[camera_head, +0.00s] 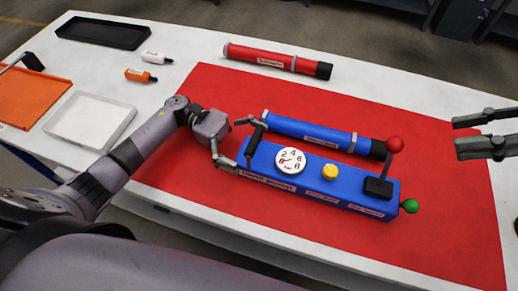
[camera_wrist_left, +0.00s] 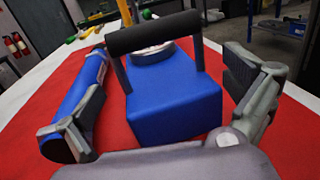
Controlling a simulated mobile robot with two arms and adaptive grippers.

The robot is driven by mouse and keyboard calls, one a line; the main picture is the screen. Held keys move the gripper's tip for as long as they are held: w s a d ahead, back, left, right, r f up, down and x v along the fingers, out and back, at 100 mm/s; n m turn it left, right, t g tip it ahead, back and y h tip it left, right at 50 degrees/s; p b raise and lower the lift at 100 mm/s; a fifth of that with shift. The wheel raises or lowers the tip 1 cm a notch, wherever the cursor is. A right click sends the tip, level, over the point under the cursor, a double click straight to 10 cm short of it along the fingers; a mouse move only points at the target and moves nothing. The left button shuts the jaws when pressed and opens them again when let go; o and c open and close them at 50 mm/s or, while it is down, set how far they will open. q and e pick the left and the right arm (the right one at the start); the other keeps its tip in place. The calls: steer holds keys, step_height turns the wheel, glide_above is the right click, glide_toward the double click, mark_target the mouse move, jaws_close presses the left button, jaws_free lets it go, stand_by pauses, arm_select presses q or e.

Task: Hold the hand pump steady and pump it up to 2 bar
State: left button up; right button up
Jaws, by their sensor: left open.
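The blue hand pump (camera_head: 318,185) lies on the red mat. It has a white gauge (camera_head: 290,160), a yellow knob (camera_head: 330,172), a red-ball lever (camera_head: 394,146) at the right and a green knob (camera_head: 409,206) on its right end. The gauge reading is too small to tell surely. A black handle (camera_head: 256,134) rises at its left end; it crosses the left wrist view (camera_wrist_left: 155,34) above the blue body (camera_wrist_left: 172,106). My left gripper (camera_head: 239,143) is open at that end, fingers spread on either side of the body. My right gripper (camera_head: 487,130) is open and empty at the right.
A blue tube (camera_head: 310,132) lies just behind the pump, close to one left finger. A red tube (camera_head: 275,61) lies at the mat's back edge. The mat's right part is clear.

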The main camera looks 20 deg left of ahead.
arm_select(q)
steer(key=shift+x, duration=1.4)
steer(key=c, duration=1.9)
steer(key=shift+c, duration=0.2)
